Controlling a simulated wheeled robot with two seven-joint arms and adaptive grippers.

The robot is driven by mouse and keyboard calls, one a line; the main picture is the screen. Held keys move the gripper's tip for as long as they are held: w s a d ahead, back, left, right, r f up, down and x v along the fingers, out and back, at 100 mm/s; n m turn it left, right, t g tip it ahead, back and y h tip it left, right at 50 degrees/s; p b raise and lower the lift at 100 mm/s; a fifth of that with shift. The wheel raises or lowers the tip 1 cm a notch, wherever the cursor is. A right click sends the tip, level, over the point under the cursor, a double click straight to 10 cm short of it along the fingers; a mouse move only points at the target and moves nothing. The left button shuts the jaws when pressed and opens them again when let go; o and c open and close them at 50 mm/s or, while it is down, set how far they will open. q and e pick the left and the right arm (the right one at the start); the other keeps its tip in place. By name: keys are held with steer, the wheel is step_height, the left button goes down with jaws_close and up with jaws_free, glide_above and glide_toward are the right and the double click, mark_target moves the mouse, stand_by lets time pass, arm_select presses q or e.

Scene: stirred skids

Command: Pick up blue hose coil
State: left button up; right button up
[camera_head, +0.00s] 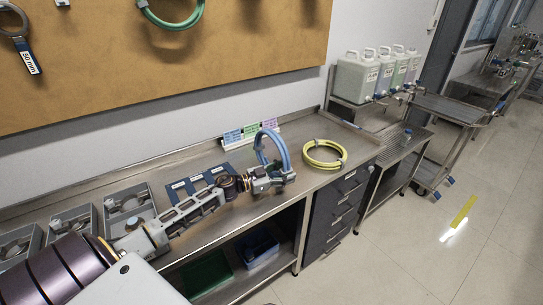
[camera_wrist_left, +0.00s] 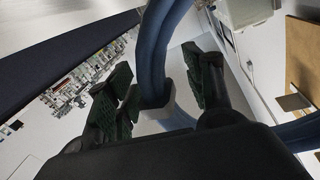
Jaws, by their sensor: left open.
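The blue hose coil (camera_head: 281,150) stands upright at the workbench, close to the label rack. My left gripper (camera_head: 274,180) is at the coil's lower part. In the left wrist view the blue hose (camera_wrist_left: 158,58) runs between the two dark ribbed fingers of the gripper (camera_wrist_left: 158,92). The fingers are apart, one on each side of the hose, with a gap visible at the right finger. A light band wraps the hose between them. The coil's lowest part is hidden behind the gripper in the head view. My right gripper is not in view.
A yellow hose coil (camera_head: 325,154) lies flat on the steel bench to the right. Grey trays (camera_head: 128,203) sit at the left, partly behind my arm. White jugs (camera_head: 357,77) stand on a shelf at the back right. A tan pegboard (camera_head: 100,65) hangs on the wall.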

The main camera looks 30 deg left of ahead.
mark_target(286, 152)
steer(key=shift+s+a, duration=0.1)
arm_select(q)
jaws_close()
steer(key=shift+r, duration=0.1)
steer(key=shift+r, duration=0.15)
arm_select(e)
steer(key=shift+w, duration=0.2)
arm_select(q)
steer(key=shift+r, duration=0.85)
step_height(286, 152, up, 6)
steer(key=shift+f+p, duration=0.1)
steer(key=shift+p, duration=0.5)
steer(key=shift+r, duration=1.1)
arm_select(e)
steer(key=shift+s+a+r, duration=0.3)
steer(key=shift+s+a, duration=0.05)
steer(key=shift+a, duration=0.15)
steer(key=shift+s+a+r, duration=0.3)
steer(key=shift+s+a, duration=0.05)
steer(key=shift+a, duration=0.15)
